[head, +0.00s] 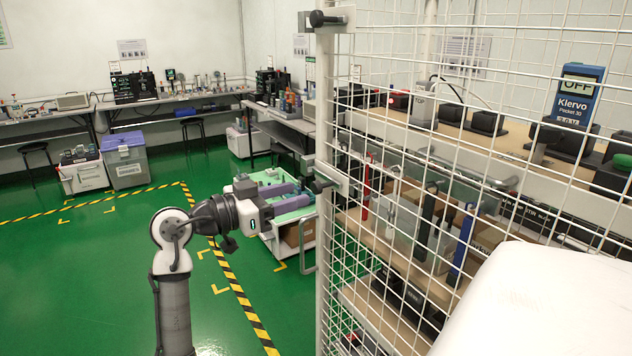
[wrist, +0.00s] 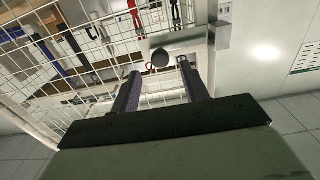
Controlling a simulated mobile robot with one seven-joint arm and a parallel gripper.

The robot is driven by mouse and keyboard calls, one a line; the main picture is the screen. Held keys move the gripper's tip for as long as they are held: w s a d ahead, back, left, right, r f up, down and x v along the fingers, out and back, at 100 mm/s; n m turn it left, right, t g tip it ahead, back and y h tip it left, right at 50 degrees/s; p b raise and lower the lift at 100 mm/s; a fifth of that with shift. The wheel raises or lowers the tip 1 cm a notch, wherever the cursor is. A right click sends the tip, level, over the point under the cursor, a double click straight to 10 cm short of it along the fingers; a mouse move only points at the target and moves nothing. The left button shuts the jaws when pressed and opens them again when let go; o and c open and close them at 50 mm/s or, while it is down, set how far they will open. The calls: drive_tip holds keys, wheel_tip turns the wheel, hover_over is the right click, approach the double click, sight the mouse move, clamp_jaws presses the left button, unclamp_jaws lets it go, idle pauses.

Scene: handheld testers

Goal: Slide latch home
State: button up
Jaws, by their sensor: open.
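The latch (head: 332,177) is a pale metal plate with a dark round knob (head: 319,186) on the upright edge of a white mesh panel. In the wrist view, the black knob (wrist: 159,57) stands out from the silver plate (wrist: 187,45), between and just beyond my fingertips. My gripper (head: 305,193) is open, with its two purple-grey fingers pointing at the latch in the head view. My gripper (wrist: 159,67) in the wrist view has one finger on each side of the knob's line, holding nothing. I cannot tell whether a finger touches the knob.
The white mesh panel (head: 400,140) fills the right side. A similar plate with a dark knob (head: 318,18) sits at its top. Behind the mesh are shelves with hanging tools and a blue Klervo tester (head: 577,97). A green-topped cart (head: 295,207) stands behind my gripper. Green floor is open left.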

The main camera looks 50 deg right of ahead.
sight(314, 188)
drive_tip(key=p+x, duration=0.1)
drive_tip(key=x, duration=0.5)
drive_tip(key=shift+d, duration=0.25)
clamp_jaws()
